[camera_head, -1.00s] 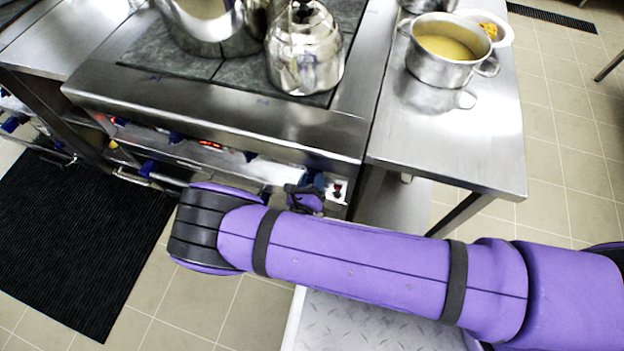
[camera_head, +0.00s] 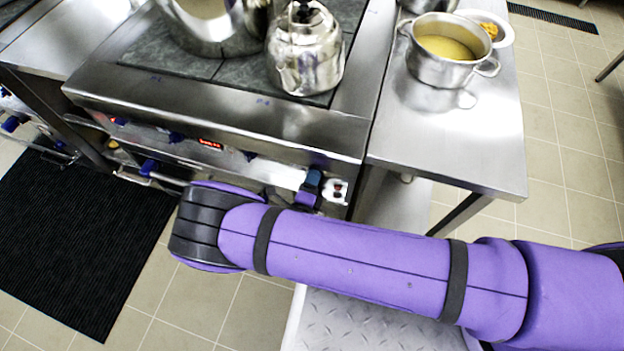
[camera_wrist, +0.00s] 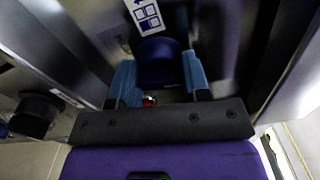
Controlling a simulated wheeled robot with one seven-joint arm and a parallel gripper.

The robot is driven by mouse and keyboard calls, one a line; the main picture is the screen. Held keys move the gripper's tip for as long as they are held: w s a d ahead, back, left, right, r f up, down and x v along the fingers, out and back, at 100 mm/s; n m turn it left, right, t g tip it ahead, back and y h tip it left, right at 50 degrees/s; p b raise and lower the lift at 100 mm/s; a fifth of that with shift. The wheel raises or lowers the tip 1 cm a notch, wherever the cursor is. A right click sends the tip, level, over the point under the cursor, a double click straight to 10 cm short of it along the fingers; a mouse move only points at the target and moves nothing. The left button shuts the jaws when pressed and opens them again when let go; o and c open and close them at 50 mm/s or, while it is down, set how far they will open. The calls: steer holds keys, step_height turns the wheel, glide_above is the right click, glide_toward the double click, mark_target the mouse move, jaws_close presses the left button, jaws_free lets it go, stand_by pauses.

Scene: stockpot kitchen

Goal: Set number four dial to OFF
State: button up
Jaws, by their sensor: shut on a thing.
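A dark blue round dial (camera_wrist: 161,50) sits on the stove's front panel, between the two blue fingers of my gripper (camera_wrist: 160,72) in the wrist view. The fingers are shut on its sides. A white label with a square burner diagram (camera_wrist: 147,16) is just above the dial. In the head view my gripper (camera_head: 311,186) is at the right end of the stove front (camera_head: 215,158), partly hidden behind my purple arm. The dial's pointer and OFF mark cannot be made out.
Other blue knobs (camera_head: 176,137) and a red display (camera_head: 210,144) line the stove front. A kettle (camera_head: 304,52) and a large pot (camera_head: 212,22) stand on top. A steel table at right holds a pot of soup (camera_head: 446,50). Another dark knob (camera_wrist: 36,113) shows left in the wrist view.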

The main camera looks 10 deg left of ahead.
steer(key=shift+n, duration=0.8)
steer(key=o, duration=0.9)
steer(key=shift+c, duration=0.2)
steer(key=s, duration=1)
steer(key=shift+s+a, duration=0.4)
